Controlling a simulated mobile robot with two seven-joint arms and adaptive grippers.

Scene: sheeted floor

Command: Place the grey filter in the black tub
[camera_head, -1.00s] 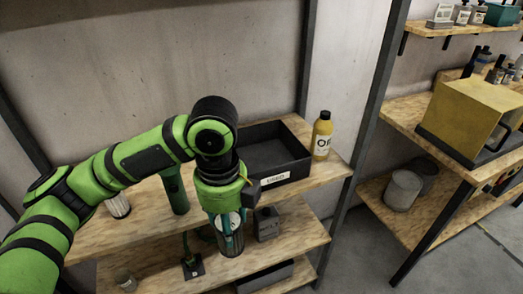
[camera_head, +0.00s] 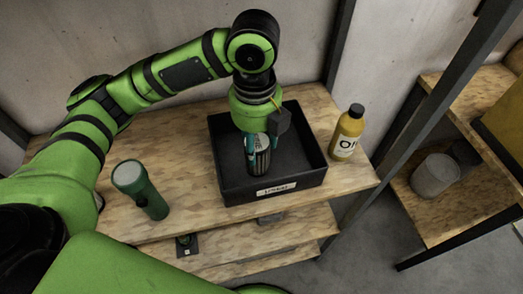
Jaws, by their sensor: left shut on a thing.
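The black tub (camera_head: 304,172) stands on the top wooden shelf with a white label on its front wall. My left gripper (camera_head: 258,152) points down over the tub's inside and is shut on the grey filter (camera_head: 261,163). The filter is a ribbed cylinder, held roughly upright within the tub's outline. I cannot tell whether its lower end touches the tub floor. My right gripper is not in view.
A yellow oil bottle (camera_head: 347,132) stands close to the tub's right side. A dark metal post (camera_head: 420,85) rises beyond the shelf's right end. Lower shelves sit below.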

